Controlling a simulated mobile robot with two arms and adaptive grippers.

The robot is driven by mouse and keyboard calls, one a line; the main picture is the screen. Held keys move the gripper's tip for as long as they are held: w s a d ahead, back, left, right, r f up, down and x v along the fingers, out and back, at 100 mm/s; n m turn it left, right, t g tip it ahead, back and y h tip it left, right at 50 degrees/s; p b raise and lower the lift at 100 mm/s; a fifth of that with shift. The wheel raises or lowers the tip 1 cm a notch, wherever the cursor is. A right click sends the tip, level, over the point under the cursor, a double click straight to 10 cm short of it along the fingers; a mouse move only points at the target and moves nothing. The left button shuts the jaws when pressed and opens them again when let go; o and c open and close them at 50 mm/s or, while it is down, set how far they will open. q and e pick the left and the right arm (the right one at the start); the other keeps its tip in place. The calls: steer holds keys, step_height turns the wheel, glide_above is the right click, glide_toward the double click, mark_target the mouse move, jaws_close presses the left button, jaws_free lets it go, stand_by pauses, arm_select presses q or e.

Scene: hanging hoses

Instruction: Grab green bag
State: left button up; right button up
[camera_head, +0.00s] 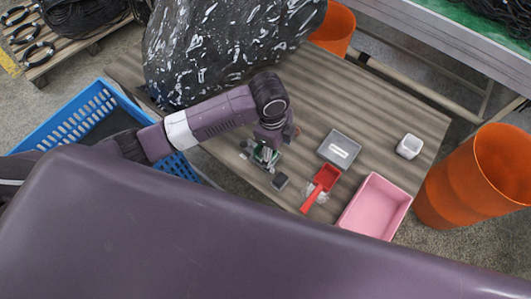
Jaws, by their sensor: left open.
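My left arm reaches in from the left over the wooden table. My left gripper (264,160) is open, low over the table's near part and pointing down. A small patch of green (267,153) shows at the fingers, mostly hidden by them. I cannot tell whether this is the green bag or whether the fingers touch it. No other green bag is visible. My right gripper is not in view.
The wooden table (370,110) also holds a red scoop (325,178), a grey tray (324,152), a pink tray (345,226), a white cup (409,146) and a large black speckled bag (205,50). Orange bins (455,185) and a blue crate (62,131) flank it.

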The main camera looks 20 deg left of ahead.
arm_select(q)
steer(key=shift+m+y, duration=0.7)
steer(key=shift+m, duration=0.1)
steer(key=w+a, duration=0.1)
steer(key=w+a+f, duration=0.1)
steer(key=a, duration=0.1)
steer(key=w+a, duration=0.1)
steer(key=shift+a+f, duration=0.15)
steer(key=shift+f, duration=0.1)
steer(key=f, duration=0.1)
steer(key=f+p, duration=0.1)
steer(key=f, duration=0.1)
steer(key=f+p, duration=0.1)
steer(key=shift+s+a+f, duration=0.15)
steer(key=shift+s+a, duration=0.05)
steer(key=shift+a, duration=0.05)
steer(key=shift+f, duration=0.65)
steer(key=c, duration=1.1)
